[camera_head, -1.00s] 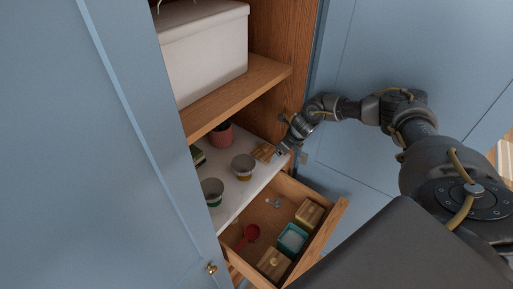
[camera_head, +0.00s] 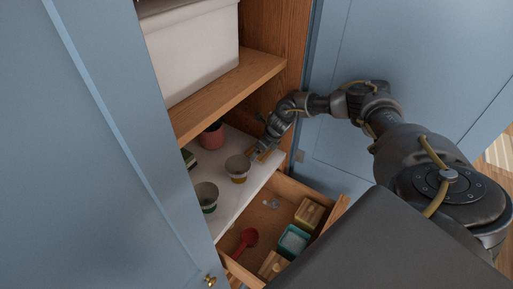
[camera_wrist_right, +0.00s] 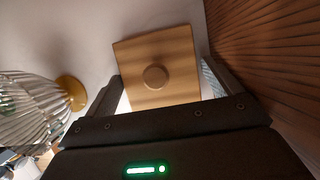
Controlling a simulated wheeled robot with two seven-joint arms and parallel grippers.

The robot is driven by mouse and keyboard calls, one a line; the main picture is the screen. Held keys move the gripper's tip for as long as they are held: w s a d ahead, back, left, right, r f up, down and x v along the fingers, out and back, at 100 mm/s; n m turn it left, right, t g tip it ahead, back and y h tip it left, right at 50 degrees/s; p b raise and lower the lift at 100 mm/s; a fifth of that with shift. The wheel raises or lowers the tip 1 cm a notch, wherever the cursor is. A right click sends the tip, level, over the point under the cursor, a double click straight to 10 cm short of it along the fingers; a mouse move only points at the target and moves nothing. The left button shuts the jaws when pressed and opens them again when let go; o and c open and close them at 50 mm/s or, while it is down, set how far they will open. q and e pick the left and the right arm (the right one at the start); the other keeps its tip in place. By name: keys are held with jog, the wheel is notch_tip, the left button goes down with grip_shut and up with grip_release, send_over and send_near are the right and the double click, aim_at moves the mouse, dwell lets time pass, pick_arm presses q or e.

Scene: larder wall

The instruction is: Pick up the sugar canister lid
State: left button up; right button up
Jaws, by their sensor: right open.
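A square wooden lid with a round knob (camera_wrist_right: 155,76) lies on the pale shelf in the right wrist view. I take it for the sugar canister lid, but no label shows. In the head view it is mostly hidden by my right gripper (camera_head: 261,149), with a wooden edge showing. My right gripper is open, with its two fingers on either side of the lid in the wrist view (camera_wrist_right: 162,75). I cannot tell whether they touch it. In the drawer stand an open teal canister (camera_head: 293,241) and two wooden-lidded canisters (camera_head: 309,213). My left gripper is not in view.
A yellow-based cup (camera_head: 237,168) stands close left of my gripper; a ribbed glass with a golden foot (camera_wrist_right: 30,105) shows there. A green-based cup (camera_head: 206,196) and a pink pot (camera_head: 212,137) share the shelf. A red scoop (camera_head: 246,240) lies in the open drawer (camera_head: 335,215). A wooden wall is close right.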

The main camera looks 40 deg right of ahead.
jog(key=shift+s+r, duration=0.1)
jog(key=shift+s, duration=0.05)
jog(key=shift+c, duration=0.4)
jog(key=shift+a, duration=0.15)
jog(key=c, duration=0.6)
jog(key=shift+o, duration=0.2)
